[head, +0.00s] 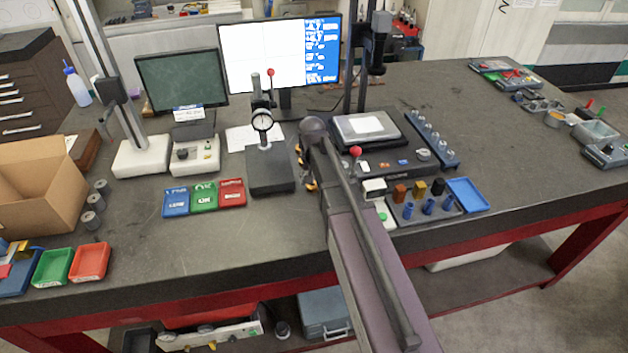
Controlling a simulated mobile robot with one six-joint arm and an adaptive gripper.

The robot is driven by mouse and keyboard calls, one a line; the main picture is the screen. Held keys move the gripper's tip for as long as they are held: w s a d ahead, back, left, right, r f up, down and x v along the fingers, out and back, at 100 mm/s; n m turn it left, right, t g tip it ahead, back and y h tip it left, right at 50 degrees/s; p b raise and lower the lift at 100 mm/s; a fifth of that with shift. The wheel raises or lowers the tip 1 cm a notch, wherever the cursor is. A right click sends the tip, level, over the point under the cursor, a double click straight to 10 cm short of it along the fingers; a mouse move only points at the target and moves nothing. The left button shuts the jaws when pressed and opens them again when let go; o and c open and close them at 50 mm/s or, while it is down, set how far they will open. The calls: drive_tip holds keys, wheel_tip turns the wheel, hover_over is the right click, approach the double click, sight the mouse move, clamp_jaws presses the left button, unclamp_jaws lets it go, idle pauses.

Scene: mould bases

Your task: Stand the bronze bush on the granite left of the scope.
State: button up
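A tray (412,219) right of my arm holds small upright parts: a brown-orange block (400,193), a gold-brown one (420,188), a black one and several blue cylinders. Either brownish part could be the bronze bush; I cannot tell which. The scope (376,50) stands on a column at the back, with a stage (348,131) below it. Left of it, a dial gauge stand has a dark, granite-like base (270,180); the bench top (300,232) is dark grey too. My gripper (306,168) is mostly hidden behind my arm, between dial stand and scope; its fingers and any load are unclear.
Blue, green and red trays (204,198) lie left of the dial stand. A cardboard box (38,185) and grey cylinders stand at far left. A blue tray (467,194) lies right of the parts. The bench front left of my arm is clear.

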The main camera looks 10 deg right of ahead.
wheel_tip(320, 180, up, 11)
drive_tip(key=p, duration=1)
drive_tip(key=shift+p, duration=0.3)
drive_tip(key=shift+r, duration=0.1)
drive_tip(key=s+n, duration=0.3)
drive_tip(key=s, duration=1.3)
drive_tip(key=shift+s+d, duration=0.15)
drive_tip(key=shift+d, duration=0.1)
